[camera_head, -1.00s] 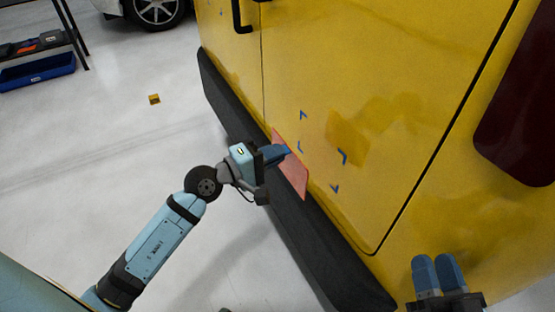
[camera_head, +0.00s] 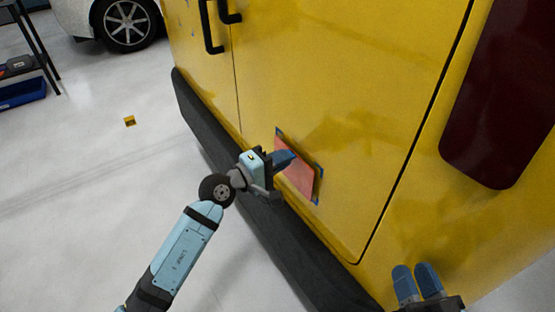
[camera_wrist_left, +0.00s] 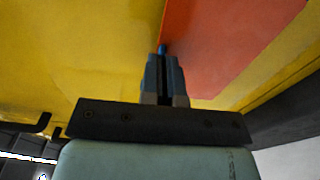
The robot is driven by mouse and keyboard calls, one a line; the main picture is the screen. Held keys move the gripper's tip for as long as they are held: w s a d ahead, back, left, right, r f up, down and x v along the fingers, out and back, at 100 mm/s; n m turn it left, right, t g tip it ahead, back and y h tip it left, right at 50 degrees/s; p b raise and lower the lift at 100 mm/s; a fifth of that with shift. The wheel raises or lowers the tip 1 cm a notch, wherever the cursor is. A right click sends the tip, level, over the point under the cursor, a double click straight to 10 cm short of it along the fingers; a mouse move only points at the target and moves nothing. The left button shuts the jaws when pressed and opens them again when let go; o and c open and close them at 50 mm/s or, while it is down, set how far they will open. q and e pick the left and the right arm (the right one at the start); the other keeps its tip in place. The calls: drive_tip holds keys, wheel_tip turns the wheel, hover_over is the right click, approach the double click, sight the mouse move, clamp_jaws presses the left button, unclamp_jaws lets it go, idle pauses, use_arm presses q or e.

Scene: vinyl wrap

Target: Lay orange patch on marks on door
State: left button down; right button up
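The orange patch (camera_head: 296,177) is a flat orange-red sheet at the lower part of the yellow door (camera_head: 330,90). Blue corner marks (camera_head: 319,172) show at its edges, and the patch covers most of the area between them. My left gripper (camera_head: 285,158) is shut on the patch's left edge. In the left wrist view, the closed blue fingers (camera_wrist_left: 162,75) meet the edge of the patch (camera_wrist_left: 225,45). Whether the patch lies flat against the door is hard to tell. My right gripper (camera_head: 418,284) is empty at the lower right, its two blue fingers slightly apart.
A black bumper (camera_head: 235,180) runs along the door's lower edge, under my left arm. Black door handles (camera_head: 212,28) are at the top. A dark red light (camera_head: 500,110) is at the right. A small yellow object (camera_head: 130,120) lies on the open floor.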

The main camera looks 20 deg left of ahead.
use_arm(q)
drive_tip(key=shift+w+d, duration=0.35)
drive_tip(key=shift+w, duration=0.1)
idle(1.8)
drive_tip(key=c, duration=1.3)
unclamp_jaws()
